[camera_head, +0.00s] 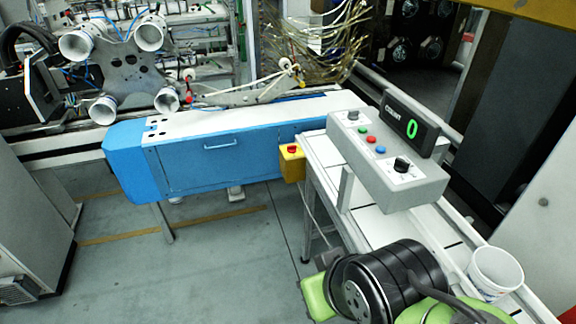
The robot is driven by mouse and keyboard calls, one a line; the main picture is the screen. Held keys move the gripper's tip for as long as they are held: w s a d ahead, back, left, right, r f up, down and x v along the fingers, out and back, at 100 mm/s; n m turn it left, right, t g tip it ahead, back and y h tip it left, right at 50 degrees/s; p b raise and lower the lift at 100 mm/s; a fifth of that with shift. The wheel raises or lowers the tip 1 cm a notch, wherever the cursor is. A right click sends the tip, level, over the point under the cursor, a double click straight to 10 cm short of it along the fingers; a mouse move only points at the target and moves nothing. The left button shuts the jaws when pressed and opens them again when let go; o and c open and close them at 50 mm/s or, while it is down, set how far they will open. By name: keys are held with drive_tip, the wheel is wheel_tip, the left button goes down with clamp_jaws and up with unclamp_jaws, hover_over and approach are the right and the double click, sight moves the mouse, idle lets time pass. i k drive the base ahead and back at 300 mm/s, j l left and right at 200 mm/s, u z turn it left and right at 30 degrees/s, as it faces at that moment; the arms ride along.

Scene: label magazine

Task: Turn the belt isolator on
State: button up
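A grey control box (385,170) stands over the conveyor at the right. A large black rotary knob (402,164) sits on a white plate at its near end. A smaller knob (353,115) sits on a pale plate at its far end. Green, red and blue buttons (371,139) lie between them. The labels are too small to read, so I cannot tell which knob is the belt isolator or how it is set. My black and green arm links fill the bottom right, below the box; my gripper is not visible.
A count display (410,120) showing a green 0 rises behind the box. A yellow box with a red button (292,163) is beside the blue cabinet (220,160). A white cup (494,272) stands on the conveyor near my arm. The grey floor at left centre is clear.

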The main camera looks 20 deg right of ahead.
sight(290, 149)
drive_tip(key=i+j, duration=0.15)
drive_tip(key=j, duration=0.2)
drive_tip(key=i+j, duration=0.15)
drive_tip(key=j, duration=0.15)
drive_tip(key=i+j, duration=0.15)
drive_tip(key=i, duration=0.25)
drive_tip(key=i+j, duration=0.15)
drive_tip(key=i, duration=0.25)
drive_tip(key=i+j, duration=0.15)
drive_tip(key=i, duration=0.25)
drive_tip(key=i+l, duration=0.5)
drive_tip(key=i+l+u, duration=0.1)
drive_tip(key=i+l, duration=0.45)
drive_tip(key=l, duration=0.1)
